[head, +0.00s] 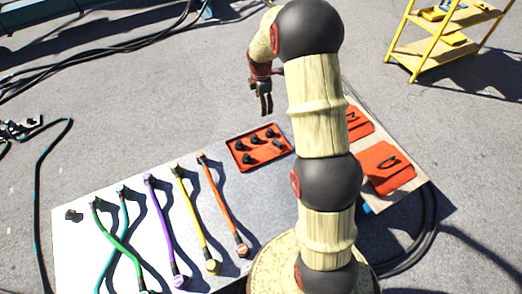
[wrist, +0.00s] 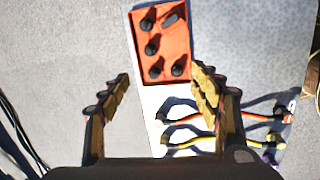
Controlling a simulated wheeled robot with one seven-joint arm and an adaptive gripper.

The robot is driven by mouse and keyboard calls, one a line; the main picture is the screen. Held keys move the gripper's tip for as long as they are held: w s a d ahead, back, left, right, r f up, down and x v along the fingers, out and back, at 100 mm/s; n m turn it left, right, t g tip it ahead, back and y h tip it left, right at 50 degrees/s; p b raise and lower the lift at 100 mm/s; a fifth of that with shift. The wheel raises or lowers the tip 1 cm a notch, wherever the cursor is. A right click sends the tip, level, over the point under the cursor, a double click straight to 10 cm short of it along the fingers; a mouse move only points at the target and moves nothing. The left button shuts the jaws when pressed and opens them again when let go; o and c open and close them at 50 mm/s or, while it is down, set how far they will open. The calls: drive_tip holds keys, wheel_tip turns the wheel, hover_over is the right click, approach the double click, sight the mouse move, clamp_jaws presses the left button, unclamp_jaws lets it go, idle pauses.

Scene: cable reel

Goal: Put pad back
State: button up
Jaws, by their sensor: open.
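Two flat orange-red pads with dark handle-like pieces on top lie at the right end of the table, a near one (head: 387,168) and a far one (head: 357,122). My arm partly covers the far one. I cannot tell which of them is the pad of the task. My gripper (head: 265,103) is open and empty, pointing down, raised near the table's far edge. In the wrist view its spread fingers (wrist: 160,92) have nothing between them. The pads do not show in the wrist view.
A red-orange tray (head: 234,147) with several black caps stands at the table's far middle and in the wrist view (wrist: 138,60). Coloured cables, including a purple one (head: 161,225), lie on the grey table (head: 70,255). A yellow shelf cart (head: 419,64) stands back right.

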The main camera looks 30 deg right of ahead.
drive_tip(key=s+a+r+m+t, duration=0.1)
drive_tip(key=s+a+r+m, duration=0.2)
drive_tip(key=s+a+r, duration=0.3)
drive_tip(key=s+a+r+m, duration=0.2)
drive_tip(key=s+a+r, duration=0.15)
drive_tip(key=r, duration=0.55)
drive_tip(key=s+a+r+m+t, duration=0.1)
drive_tip(key=s+a+r+m, duration=0.25)
drive_tip(key=s+r, duration=0.3)
drive_tip(key=s+a+r+m+t, duration=0.1)
drive_tip(key=s+a+r+m, duration=0.1)
drive_tip(key=s, duration=0.8)
drive_tip(key=s+a+r+m+t+y, duration=0.1)
drive_tip(key=s+a+m, duration=0.4)
drive_tip(key=s, duration=0.5)
drive_tip(key=shift+a+r, duration=0.6)
drive_tip(key=shift+a, duration=0.45)
drive_tip(key=shift+s+m, duration=0.1)
drive_tip(key=shift+m, duration=0.15)
